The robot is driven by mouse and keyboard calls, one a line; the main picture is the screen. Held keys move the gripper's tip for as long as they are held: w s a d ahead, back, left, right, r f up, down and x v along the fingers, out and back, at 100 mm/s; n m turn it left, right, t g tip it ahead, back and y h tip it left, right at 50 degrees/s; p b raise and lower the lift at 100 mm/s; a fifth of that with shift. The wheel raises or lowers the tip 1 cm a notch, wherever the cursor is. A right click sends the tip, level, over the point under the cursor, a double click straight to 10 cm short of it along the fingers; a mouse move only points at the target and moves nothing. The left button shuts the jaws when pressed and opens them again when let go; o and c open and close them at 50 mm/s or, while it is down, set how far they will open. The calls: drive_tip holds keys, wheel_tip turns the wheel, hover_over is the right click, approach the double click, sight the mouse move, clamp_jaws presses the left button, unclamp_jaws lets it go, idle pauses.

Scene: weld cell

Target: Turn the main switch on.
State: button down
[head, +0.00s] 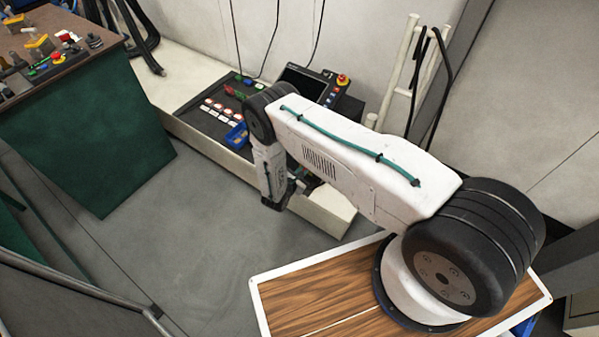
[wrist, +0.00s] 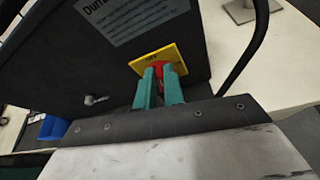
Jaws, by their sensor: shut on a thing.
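In the wrist view the main switch is a red knob (wrist: 182,69) on a square yellow plate (wrist: 154,58), fixed to a dark panel face. My gripper (wrist: 162,82) has two teal fingers that reach up to the plate and close around the red knob. The fingers cover much of the knob, so its exact angle is hard to read. The plate looks tilted in this view, with small dark lettering on it. In the head view my gripper is mostly hidden behind my arm, low beside the pale bench, and the switch is hidden there too.
A dark panel (wrist: 120,30) with a printed label surrounds the switch. A blue bin (head: 237,136) sits on the pale bench (head: 178,75) near a control box with a red button (head: 343,80). A green-sided table (head: 90,135) stands left. Grey floor between is clear.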

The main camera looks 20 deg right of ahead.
drive_tip(key=m, duration=0.1)
drive_tip(key=m+t, duration=0.1)
drive_tip(key=shift+s+d+f+m+t+y, duration=0.1)
drive_tip(key=shift+s+d+m+t+y, duration=0.05)
drive_tip(key=shift+d+m+t+y, duration=0.2)
drive_tip(key=shift+s+d+f+m+t, duration=0.15)
drive_tip(key=shift+m+t, duration=0.6)
drive_tip(key=shift+m, duration=0.5)
drive_tip(key=m+t, duration=0.1)
drive_tip(key=m, duration=0.1)
drive_tip(key=m+t, duration=0.1)
drive_tip(key=m, duration=0.1)
drive_tip(key=shift+s+d+f, duration=0.1)
drive_tip(key=shift+f, duration=0.3)
drive_tip(key=shift+f+m+t, duration=0.15)
drive_tip(key=shift+m+t, duration=0.35)
drive_tip(key=shift+m, duration=0.8)
drive_tip(key=c, duration=1.5)
unclamp_jaws()
